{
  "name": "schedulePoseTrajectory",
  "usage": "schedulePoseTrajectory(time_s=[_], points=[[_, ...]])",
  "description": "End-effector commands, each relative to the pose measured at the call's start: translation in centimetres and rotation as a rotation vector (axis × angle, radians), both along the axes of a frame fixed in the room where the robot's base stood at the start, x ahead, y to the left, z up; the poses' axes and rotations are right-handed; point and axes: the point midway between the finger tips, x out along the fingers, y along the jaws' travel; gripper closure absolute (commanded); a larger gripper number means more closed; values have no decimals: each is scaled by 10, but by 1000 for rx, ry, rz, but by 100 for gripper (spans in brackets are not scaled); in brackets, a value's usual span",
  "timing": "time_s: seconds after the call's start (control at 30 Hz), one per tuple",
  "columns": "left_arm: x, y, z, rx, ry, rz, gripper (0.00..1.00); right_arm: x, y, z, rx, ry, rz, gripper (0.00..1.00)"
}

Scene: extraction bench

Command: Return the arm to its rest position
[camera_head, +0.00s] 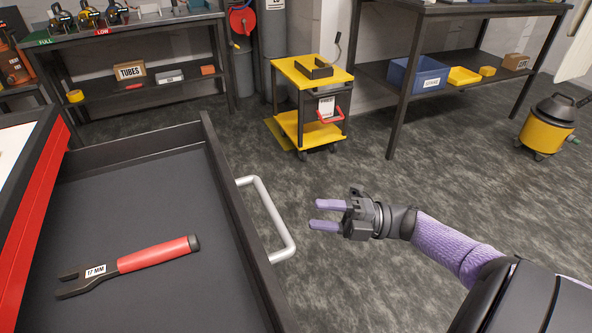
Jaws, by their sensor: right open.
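My right gripper (327,214) is open and empty, with its two purple fingers pointing left. It is in the middle of the view, to the right of the drawer's silver handle (274,220) and apart from it. My right arm (450,245), purple and black, comes in from the lower right. My left gripper is not in view.
An open dark drawer (150,185) fills the left; a red-handled 17 MM wrench (150,256) lies in it. A yellow cart (313,75), a dark shelf bench (440,90) and a yellow vacuum (548,125) stand farther back. Grey floor (420,175) beyond my right arm is clear.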

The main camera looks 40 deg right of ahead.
Motion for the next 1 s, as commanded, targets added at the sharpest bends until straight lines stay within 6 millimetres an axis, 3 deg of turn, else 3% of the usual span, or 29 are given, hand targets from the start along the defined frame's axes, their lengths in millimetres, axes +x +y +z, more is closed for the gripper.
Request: schedulePoseTrajectory(time_s=[0.5, 0.57, 0.63, 0.67, 0.73, 0.8, 0.9, 1.0], points=[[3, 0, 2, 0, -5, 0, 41, -2, -5, -4, 15, 26, -30, 42], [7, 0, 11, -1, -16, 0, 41, 0, -10, -21, 66, 130, -141, 42], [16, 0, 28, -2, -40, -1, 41, -7, -19, -67, 173, 372, -375, 42], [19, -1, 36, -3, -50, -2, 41, -16, -22, -93, 223, 499, -488, 42], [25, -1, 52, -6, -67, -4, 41, -57, -20, -157, 319, 804, -739, 42], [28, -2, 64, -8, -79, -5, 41, -111, -7, -209, 379, 1082, -948, 42], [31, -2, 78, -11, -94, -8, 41, -198, 26, -256, 413, 1430, -1195, 42], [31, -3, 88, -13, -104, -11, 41, -274, 61, -276, 399, 1698, -1377, 42]])
